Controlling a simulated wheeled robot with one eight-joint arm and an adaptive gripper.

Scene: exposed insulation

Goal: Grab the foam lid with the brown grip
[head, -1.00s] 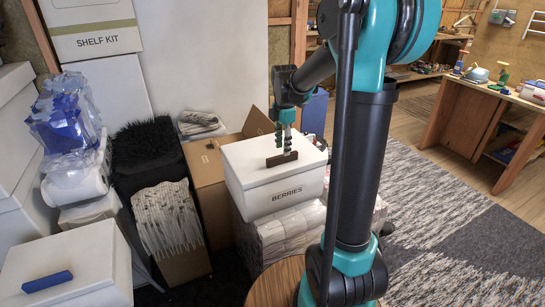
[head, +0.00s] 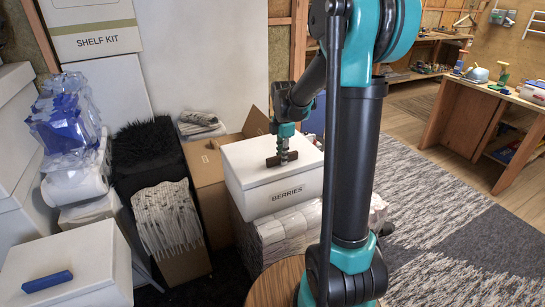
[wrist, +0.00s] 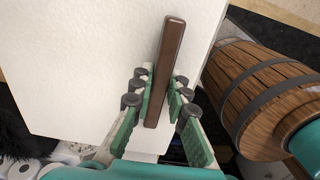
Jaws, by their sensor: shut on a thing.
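The white foam lid (head: 245,161) tops the box marked BERRIES (head: 285,196) in the middle of the head view. Its brown grip (head: 290,157) is a bar on the lid's top. My gripper (head: 283,150) is down at this grip. In the wrist view the brown grip (wrist: 166,75) stands between my green-padded fingers (wrist: 160,90), and the jaws are shut on it. The white lid (wrist: 75,65) fills the left of that view. The lid looks seated on its box, with no gap that I can make out.
Wrapped white packs (head: 285,235) lie under the box. A cardboard box (head: 205,165) and a black furry item (head: 148,150) stand left. Another white box with a blue grip (head: 47,281) is front left. A wooden barrel (wrist: 260,90) is close by in the wrist view.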

